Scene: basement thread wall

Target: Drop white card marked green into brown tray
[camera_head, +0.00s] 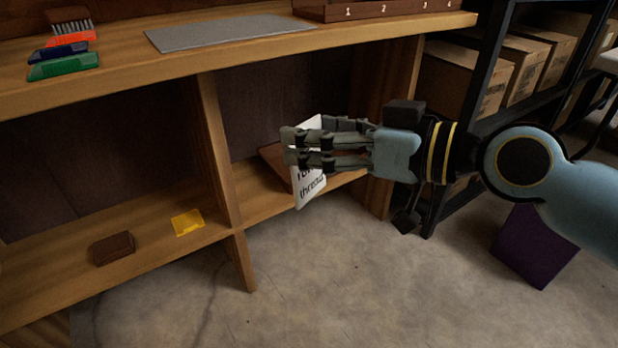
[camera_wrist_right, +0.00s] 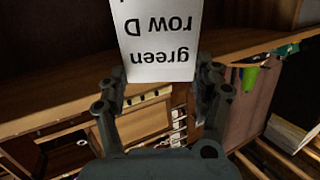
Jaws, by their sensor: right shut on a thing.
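The white card (camera_head: 310,188) with black print is held upright, slightly tilted, in my right gripper (camera_head: 293,147). In the right wrist view the card (camera_wrist_right: 158,35) reads "green" and "row D" upside down, between the fingers of the right gripper (camera_wrist_right: 165,95). A brown tray-like thing (camera_head: 272,157) sits in the lower right compartment of the wooden shelf. The card and fingers hide much of it, and the card appears in front of it. I cannot tell the gap between them. My left gripper is not in view.
The lower left shelf holds a brown block (camera_head: 113,248) and a yellow piece (camera_head: 187,222). A wooden divider (camera_head: 218,150) separates the compartments. A grey mat (camera_head: 230,33) and numbered brown rack (camera_head: 380,9) are on top. A purple panel (camera_head: 535,245) stands on the floor.

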